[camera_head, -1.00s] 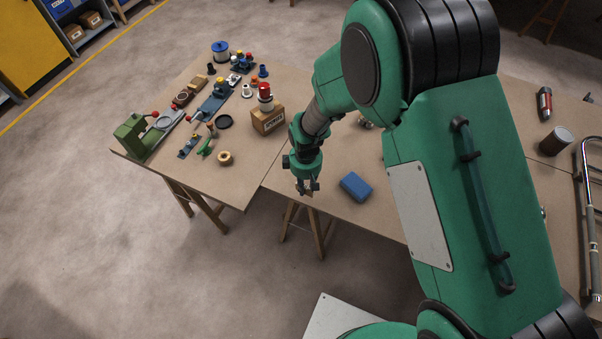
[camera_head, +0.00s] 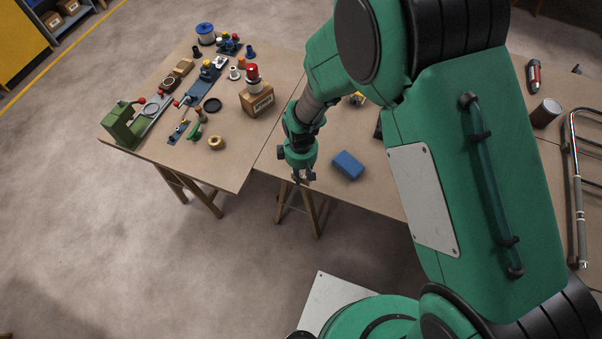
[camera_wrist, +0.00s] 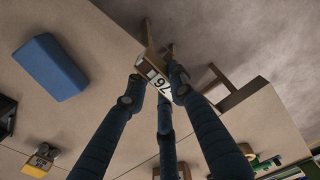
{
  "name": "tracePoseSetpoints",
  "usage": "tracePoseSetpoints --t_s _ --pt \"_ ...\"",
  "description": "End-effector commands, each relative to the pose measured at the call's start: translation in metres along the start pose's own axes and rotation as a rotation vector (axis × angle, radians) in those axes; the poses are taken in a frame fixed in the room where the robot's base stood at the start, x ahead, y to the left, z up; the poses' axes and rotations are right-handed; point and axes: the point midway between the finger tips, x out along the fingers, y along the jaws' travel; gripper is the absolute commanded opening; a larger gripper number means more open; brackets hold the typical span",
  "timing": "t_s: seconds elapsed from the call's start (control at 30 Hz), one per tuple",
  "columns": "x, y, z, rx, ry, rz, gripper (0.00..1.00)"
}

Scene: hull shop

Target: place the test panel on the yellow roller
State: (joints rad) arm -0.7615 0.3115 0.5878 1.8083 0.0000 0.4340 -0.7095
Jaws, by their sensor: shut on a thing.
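My gripper (camera_head: 302,178) is shut on a small tan panel (camera_wrist: 152,68) with a white label bearing black digits, which I take for the test panel. The wrist view shows the panel tilted between the fingertips, its lower part hidden by the fingers. In the head view the gripper hangs near the front edge of the workbench (camera_head: 330,188), left of a blue block. A small yellow item (camera_head: 357,98) lies on the bench behind my arm, partly hidden. It also shows in the wrist view (camera_wrist: 40,160); I cannot tell whether it is the yellow roller.
The blue block (camera_head: 348,165) lies close to the right of my gripper. A green tool (camera_head: 126,123) and several small parts crowd the left table. A tubular frame (camera_head: 577,190) lies at right.

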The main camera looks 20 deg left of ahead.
Motion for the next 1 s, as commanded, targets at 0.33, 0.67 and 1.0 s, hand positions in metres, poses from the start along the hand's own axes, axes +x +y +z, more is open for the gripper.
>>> tracePoseSetpoints --t_s 0.33,0.67,1.0 --pt "-0.006 0.019 0.0 0.082 0.001 0.0 0.04" --pt "-0.028 0.097 0.01 0.435 0.002 0.0 0.04" --pt "-0.053 0.201 0.044 0.925 0.002 -0.001 0.04"
